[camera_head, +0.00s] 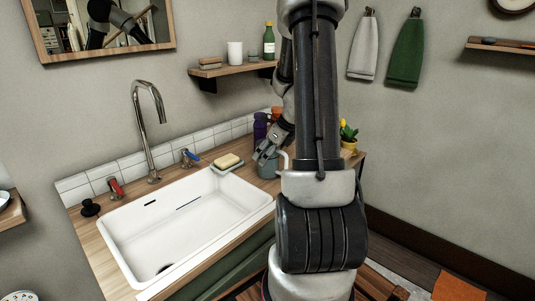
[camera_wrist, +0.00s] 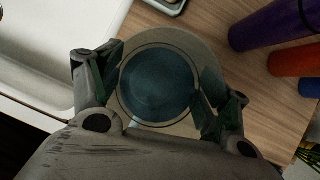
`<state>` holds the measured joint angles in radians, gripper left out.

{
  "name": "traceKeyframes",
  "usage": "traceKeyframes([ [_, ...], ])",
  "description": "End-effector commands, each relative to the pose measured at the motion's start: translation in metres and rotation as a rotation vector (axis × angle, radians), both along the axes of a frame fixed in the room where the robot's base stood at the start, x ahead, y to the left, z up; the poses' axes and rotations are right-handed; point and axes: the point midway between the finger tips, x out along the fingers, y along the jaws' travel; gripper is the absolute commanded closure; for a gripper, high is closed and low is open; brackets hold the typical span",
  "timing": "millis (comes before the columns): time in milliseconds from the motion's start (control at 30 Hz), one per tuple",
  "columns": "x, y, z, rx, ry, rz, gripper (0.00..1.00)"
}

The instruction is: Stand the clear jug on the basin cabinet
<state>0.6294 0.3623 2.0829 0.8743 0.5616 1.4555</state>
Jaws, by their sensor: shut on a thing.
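The clear jug (camera_head: 267,168) looks blue-grey and is at the right end of the basin cabinet (camera_head: 92,240), partly hidden by my arm. In the wrist view the jug (camera_wrist: 157,86) shows from above as a round open mouth between my fingers. My gripper (camera_head: 266,151) comes down over the jug and is shut on it. The jug looks upright. Its base is over the wooden top, but I cannot tell whether it touches it. The cabinet has a wooden top and a green front.
The white basin (camera_head: 185,220) fills the middle of the top. A soap dish (camera_head: 227,163) lies left of the jug. A purple bottle (camera_wrist: 275,25) and a red-orange item (camera_wrist: 294,61) stand close on the right.

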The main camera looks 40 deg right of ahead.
Motion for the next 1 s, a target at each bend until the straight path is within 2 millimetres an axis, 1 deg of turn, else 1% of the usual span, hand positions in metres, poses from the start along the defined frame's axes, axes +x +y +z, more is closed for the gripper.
traceKeyframes([
  [233,0.000,0.000,-0.003,0.000,0.000,0.000,0.70],
  [267,0.000,0.000,-0.003,0.001,0.000,0.000,0.18],
  [333,0.000,0.000,-0.003,0.001,0.000,0.000,0.05],
  [367,0.000,0.000,-0.003,0.001,0.000,0.000,0.02],
  [767,0.000,0.000,0.000,0.000,-0.001,0.001,0.02],
  [867,-0.004,-0.001,0.008,-0.001,-0.002,0.000,0.02],
  [967,-0.012,-0.004,0.025,-0.002,-0.003,0.001,0.02],
  [1000,-0.016,-0.006,0.033,-0.002,-0.004,-0.001,0.02],
])
